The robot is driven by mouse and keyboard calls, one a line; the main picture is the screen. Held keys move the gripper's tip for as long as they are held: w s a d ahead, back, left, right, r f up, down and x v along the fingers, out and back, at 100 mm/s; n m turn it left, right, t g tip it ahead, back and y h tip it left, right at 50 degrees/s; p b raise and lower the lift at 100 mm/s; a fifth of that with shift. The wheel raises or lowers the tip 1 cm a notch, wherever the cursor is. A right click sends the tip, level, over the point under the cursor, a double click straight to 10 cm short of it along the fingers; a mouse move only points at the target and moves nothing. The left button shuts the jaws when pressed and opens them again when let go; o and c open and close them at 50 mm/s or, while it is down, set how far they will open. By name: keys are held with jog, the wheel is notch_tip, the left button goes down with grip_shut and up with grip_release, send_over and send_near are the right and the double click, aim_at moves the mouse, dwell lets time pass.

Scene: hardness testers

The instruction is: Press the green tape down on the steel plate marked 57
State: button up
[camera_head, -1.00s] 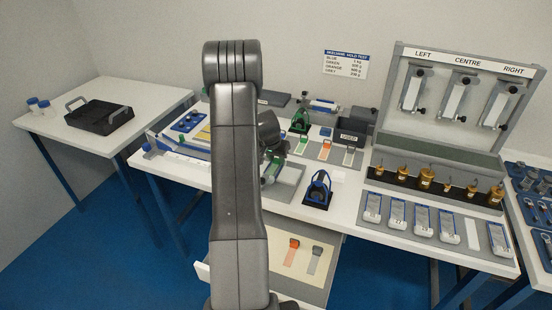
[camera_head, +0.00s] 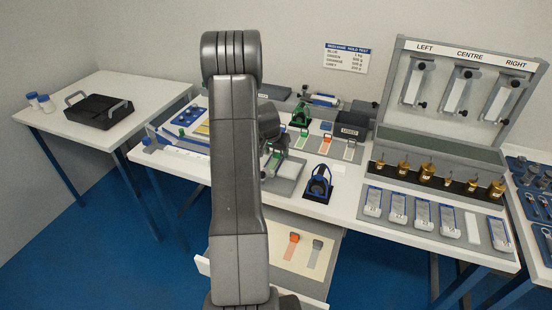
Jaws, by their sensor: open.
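My gripper (camera_head: 274,151) is partly hidden behind my own arm link. It hangs low over a grey board (camera_head: 287,185) at the middle of the bench. Its jaws are open, though too small to make out in detail. A pale plate (camera_head: 288,170) lies on that board beside the gripper; I cannot read a number on it. A bit of green shows by the gripper, and I cannot tell whether it is tape on the plate. A green-tabbed strip (camera_head: 302,141) lies behind, left of an orange-tabbed strip (camera_head: 328,144). Several labelled plates (camera_head: 398,208) lie at right, their numbers unclear.
A blue tool (camera_head: 319,183) stands on a dark pad right of the grey board. A dark bin marked USED (camera_head: 349,131) stands behind. A drawer (camera_head: 325,262) is open below. The hold-test stand (camera_head: 452,110) is at right. A tray (camera_head: 98,110) is on the left table.

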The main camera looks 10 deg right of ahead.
aim_at(271, 167)
jog(key=b+v, duration=0.1)
jog(key=v, duration=1.2)
jog(key=shift+b, duration=0.3)
jog(key=shift+f, duration=0.15)
jog(key=p+x, duration=0.2)
jog(key=x, duration=1.1)
jog(key=shift+w+d+f, duration=0.1)
jog(key=shift+w+f, duration=0.05)
jog(key=shift+f, duration=0.15)
jog(key=shift+r, duration=0.1)
